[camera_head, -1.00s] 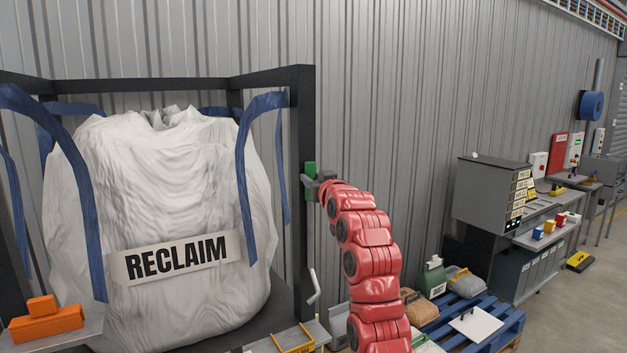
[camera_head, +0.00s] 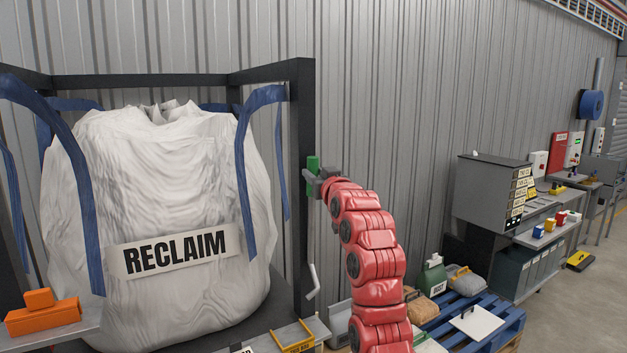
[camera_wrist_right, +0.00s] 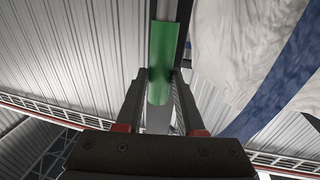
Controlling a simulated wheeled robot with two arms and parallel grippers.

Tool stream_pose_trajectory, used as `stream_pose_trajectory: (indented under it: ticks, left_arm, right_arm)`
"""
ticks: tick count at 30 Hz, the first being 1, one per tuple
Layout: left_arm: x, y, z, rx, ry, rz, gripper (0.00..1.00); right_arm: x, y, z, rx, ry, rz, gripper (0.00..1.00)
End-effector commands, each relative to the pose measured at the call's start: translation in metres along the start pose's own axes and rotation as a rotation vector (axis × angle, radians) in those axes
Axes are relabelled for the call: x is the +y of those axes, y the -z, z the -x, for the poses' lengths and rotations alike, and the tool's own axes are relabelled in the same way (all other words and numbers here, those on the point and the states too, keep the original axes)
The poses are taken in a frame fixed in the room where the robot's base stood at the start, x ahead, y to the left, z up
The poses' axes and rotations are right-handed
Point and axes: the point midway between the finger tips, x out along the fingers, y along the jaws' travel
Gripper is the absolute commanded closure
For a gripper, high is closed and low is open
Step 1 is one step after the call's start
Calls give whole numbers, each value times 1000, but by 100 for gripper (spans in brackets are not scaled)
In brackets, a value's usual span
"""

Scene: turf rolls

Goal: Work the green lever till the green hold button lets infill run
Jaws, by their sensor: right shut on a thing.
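The green lever (camera_head: 313,164) is on the dark post of the bag frame, right of the white RECLAIM bag (camera_head: 160,190). My right gripper (camera_head: 316,184) is shut on the lever, its red arm reaching up from below. In the right wrist view the green grip (camera_wrist_right: 162,62) lies between the two dark fingers (camera_wrist_right: 160,92). The gripper hides part of the lever. I cannot make out a green hold button in either view. My left gripper is not in view.
The dark frame post (camera_head: 301,130) stands close beside the gripper. A pale crank handle (camera_head: 313,281) hangs below. A blue pallet (camera_head: 505,325) with sacks lies to the right, and a grey cabinet (camera_head: 490,195) stands behind it. An orange block (camera_head: 43,317) sits at lower left.

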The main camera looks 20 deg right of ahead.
Motion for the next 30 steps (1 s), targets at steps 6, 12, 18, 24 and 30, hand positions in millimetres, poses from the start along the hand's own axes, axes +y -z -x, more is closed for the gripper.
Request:
stream_pose_trajectory:
  ticks: [6,12,18,24,30]
  left_arm:
    - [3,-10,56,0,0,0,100]
    - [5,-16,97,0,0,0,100]
    - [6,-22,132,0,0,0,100]
    - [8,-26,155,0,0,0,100]
    - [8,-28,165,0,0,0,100]
  right_arm:
    - [6,-19,31,114,0,-24,100]
    - [14,-28,66,251,-1,-51,100]
    - [20,-41,100,392,0,-78,100]
    - [25,-53,122,492,0,-101,100]
    - [27,-56,135,552,0,-110,100]
